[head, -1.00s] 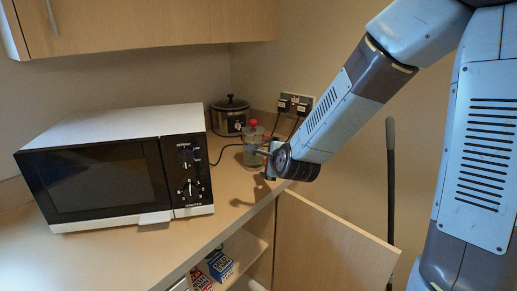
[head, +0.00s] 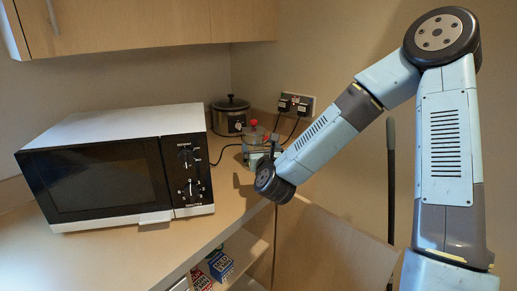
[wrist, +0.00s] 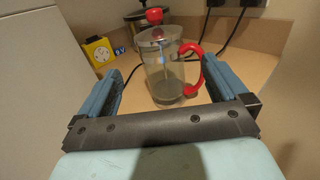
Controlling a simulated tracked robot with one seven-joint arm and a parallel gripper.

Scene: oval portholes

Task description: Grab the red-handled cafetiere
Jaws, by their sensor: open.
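The cafetiere (wrist: 163,72) is a clear glass jug with a red knob on its lid and a red handle on its right side in the wrist view. It stands upright on the counter, and in the head view its glass body and red knob (head: 253,124) show behind my wrist. My gripper (wrist: 170,92) is open, with one blue finger to the left of the jug and one to the right near the handle's lower end. The jug appears between or just beyond the fingertips; I cannot tell whether they touch it. In the head view my gripper (head: 262,158) is partly hidden.
A microwave (head: 115,165) stands left on the counter. A slow cooker (head: 230,117) is behind the cafetiere. Sockets (head: 296,103) with black plugs and cables are on the wall. A yellow timer (wrist: 98,50) shows in the wrist view. A cupboard door (head: 335,245) stands open below.

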